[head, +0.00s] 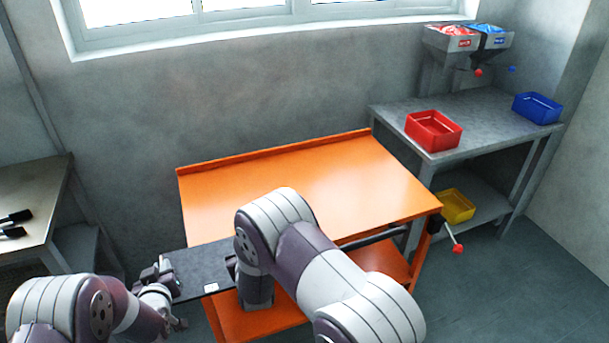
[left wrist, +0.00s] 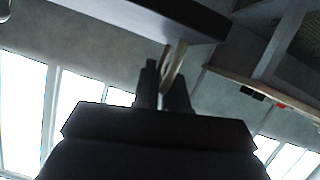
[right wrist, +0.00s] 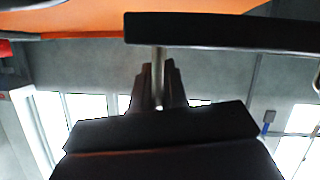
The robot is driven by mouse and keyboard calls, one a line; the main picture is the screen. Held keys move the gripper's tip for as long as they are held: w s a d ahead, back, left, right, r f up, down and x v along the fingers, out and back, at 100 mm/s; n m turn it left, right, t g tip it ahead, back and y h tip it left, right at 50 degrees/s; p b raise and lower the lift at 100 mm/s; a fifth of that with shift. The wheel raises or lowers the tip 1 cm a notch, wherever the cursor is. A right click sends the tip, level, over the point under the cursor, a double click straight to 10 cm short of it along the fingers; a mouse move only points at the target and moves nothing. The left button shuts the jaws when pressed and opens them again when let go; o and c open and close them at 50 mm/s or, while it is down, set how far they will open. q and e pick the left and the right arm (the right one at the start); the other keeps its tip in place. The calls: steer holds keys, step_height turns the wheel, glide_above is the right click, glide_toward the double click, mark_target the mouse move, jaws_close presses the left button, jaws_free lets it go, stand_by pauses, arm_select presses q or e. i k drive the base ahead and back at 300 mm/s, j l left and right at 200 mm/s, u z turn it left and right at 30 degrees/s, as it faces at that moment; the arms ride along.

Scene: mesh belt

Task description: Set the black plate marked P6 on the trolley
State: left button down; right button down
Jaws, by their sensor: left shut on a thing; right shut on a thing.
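The black plate (head: 207,259), with a small white label too small to read, is held level between my two arms at the front left of the orange trolley (head: 330,180). It overlaps the trolley's front left edge in the head view; I cannot tell if it touches. My left gripper (head: 172,285) is shut on the plate's left side; the left wrist view shows its fingers (left wrist: 165,85) on a pale piece under the plate (left wrist: 140,14). My right gripper is mostly hidden by its arm in the head view; its fingers (right wrist: 158,85) are shut on a metal piece under the plate (right wrist: 225,30).
The trolley's orange top is bare, with a raised back lip. A grey bench (head: 480,120) at right holds a red bin (head: 433,131) and a blue bin (head: 537,107); a yellow bin (head: 457,205) is below. Another table (head: 40,185) stands at left with dark-handled items.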

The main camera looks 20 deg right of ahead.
mark_target(234, 208)
steer(key=i+l, duration=0.3)
steer(key=i, duration=0.15)
steer(key=i+l, duration=0.35)
steer(key=i, duration=0.05)
